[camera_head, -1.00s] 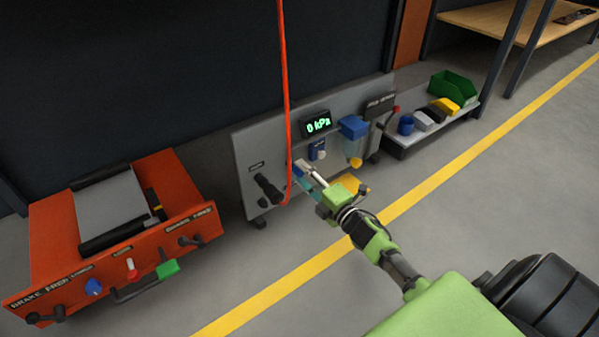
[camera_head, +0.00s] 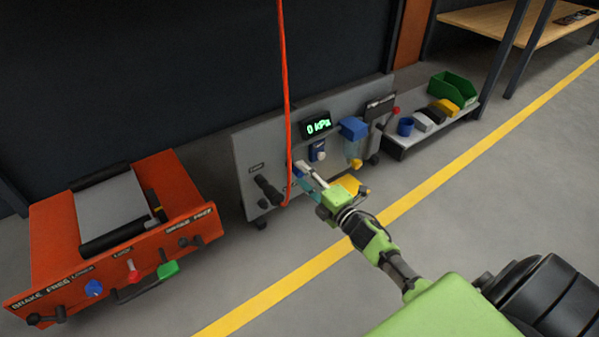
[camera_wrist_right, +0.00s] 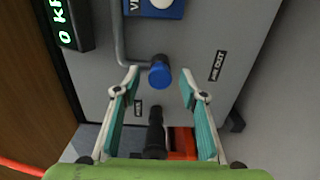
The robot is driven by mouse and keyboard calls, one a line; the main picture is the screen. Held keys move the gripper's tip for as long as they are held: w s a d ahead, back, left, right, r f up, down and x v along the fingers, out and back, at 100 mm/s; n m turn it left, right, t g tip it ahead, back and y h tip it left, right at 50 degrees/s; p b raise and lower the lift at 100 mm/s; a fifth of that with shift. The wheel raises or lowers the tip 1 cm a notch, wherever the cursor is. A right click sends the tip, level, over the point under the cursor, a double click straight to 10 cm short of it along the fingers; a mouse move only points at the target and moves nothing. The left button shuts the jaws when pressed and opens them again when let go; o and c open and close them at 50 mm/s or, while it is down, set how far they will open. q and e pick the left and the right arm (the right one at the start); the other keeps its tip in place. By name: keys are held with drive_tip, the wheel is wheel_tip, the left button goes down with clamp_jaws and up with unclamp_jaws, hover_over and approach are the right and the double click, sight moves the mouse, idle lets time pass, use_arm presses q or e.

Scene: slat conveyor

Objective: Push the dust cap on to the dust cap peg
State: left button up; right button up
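A blue round piece (camera_wrist_right: 160,72), which looks like the dust cap, shows in the right wrist view in front of the grey panel (camera_wrist_right: 200,45), at the end of a bent grey pipe. I cannot tell whether it sits on the peg; no separate peg shows. My right gripper (camera_wrist_right: 159,76) is open, with one finger on each side of the blue piece and visible gaps on both sides. In the head view my right gripper (camera_head: 303,169) is close to the panel's front and hides the blue piece. My left gripper is not in view.
A black fitting (camera_wrist_right: 155,132) sticks out between the finger bases. A red hose (camera_head: 284,90) hangs beside the gripper. The display (camera_head: 317,126) reads 0 kPa. An orange brake unit (camera_head: 180,225) stands left. A low shelf (camera_head: 400,140) with bins stands right. The floor in front is clear.

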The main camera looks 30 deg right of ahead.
idle(0.4)
clamp_jaws()
drive_tip(key=shift+s, duration=0.1)
drive_tip(key=shift+s+d+p, duration=0.2)
drive_tip(key=shift+s+p, duration=1.1)
drive_tip(key=shift+s, duration=1.55)
